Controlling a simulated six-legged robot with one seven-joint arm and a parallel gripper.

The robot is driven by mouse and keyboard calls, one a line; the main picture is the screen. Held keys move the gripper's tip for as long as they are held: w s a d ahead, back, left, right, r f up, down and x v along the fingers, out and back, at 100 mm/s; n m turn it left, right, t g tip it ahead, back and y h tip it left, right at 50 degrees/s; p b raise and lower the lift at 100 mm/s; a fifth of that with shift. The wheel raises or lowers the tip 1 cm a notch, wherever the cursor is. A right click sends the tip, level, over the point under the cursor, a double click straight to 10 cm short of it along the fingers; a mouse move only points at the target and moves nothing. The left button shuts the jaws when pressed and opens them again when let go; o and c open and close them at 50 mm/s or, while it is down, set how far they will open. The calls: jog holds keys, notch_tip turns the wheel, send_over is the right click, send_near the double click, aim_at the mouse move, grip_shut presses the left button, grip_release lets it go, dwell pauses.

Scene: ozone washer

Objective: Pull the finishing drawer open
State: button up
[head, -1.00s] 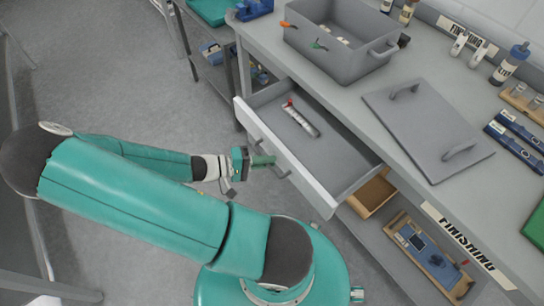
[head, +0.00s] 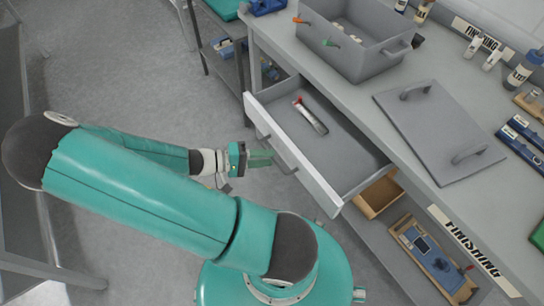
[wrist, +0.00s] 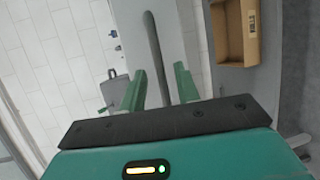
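The finishing drawer (head: 322,185) is pulled well out from under the bench, its grey inside showing. A thin grey object with a red tip (head: 311,117) lies in it. The drawer's dark bar handle (head: 283,160) is on its white front. My gripper (head: 262,158) is just in front of this handle, its fingers spread and empty. In the wrist view the handle (wrist: 153,50) runs through the gap between my green fingertips (wrist: 160,72). It looks ungripped; I cannot tell how far ahead of the fingertips it is.
The bench above holds a grey bin (head: 355,45) and a flat grey lid with two handles (head: 438,125). An open cardboard box (head: 378,197) and a tray of tools (head: 430,262) are on the lower shelf.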

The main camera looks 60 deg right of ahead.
jog(key=v, duration=1.1)
jog(key=shift+r, duration=0.1)
jog(key=w+a+r+n+t+y, duration=0.2)
jog(key=a+r+n+t+y, duration=0.2)
jog(key=a+r+t+y, duration=0.5)
jog(key=s+a+r+n+t+y, duration=0.1)
jog(key=a+r+n+t, duration=0.1)
jog(key=r, duration=0.7)
jog(key=s+a+r+n+t+y, duration=0.1)
jog(key=s+a+r+n+t, duration=0.1)
jog(key=a+r+t, duration=0.2)
notch_tip(320, 180, up, 5)
jog(key=shift+f+t, duration=0.1)
jog(key=shift+t, duration=1)
